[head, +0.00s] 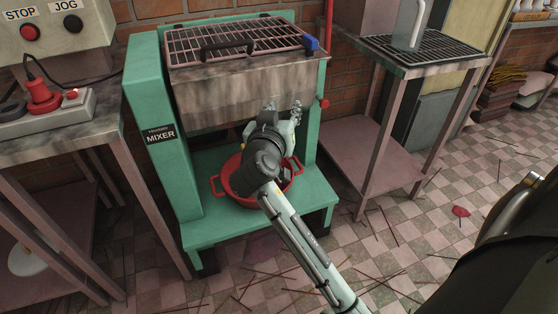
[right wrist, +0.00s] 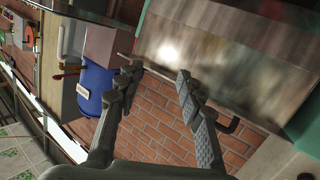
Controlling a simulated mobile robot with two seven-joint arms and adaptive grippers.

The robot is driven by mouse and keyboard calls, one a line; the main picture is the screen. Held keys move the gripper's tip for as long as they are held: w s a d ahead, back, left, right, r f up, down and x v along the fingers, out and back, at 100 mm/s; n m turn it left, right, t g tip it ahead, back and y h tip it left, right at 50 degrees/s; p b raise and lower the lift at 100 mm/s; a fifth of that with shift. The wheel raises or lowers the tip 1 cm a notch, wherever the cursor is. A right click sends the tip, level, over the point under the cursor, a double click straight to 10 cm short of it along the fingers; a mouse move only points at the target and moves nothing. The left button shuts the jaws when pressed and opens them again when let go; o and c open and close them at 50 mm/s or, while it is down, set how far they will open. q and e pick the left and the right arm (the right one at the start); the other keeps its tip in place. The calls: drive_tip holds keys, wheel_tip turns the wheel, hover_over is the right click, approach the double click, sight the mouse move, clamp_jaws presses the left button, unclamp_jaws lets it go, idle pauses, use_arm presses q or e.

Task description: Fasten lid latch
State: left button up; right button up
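The mixer (head: 160,120) is a green frame with a worn metal tub (head: 215,95). A barred lid (head: 235,40) lies down over the tub, with a dark handle (head: 228,47) across it. A small blue part (head: 311,44) sits at the lid's right front corner; I cannot tell for certain that it is the latch. My right gripper (head: 283,112) is in front of the tub, below the lid's front edge. In the right wrist view its fingers (right wrist: 157,82) are spread and nothing shows between them. My left gripper is not in view.
A red basin (head: 214,187) stands on the mixer's base below my right gripper. A red knob (head: 323,103) sticks out at the mixer's right side. A rack-topped table (head: 425,50) stands to the right, and a control-box bench (head: 60,120) to the left.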

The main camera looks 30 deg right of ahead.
wheel_tip(320, 180, down, 13)
drive_tip(key=s+a+n+g+y, duration=0.1)
drive_tip(key=n+y, duration=0.2)
drive_tip(key=shift+s+a+g, duration=0.15)
drive_tip(key=shift+a+g, duration=0.1)
drive_tip(key=shift+g, duration=0.05)
drive_tip(key=shift+r, duration=0.1)
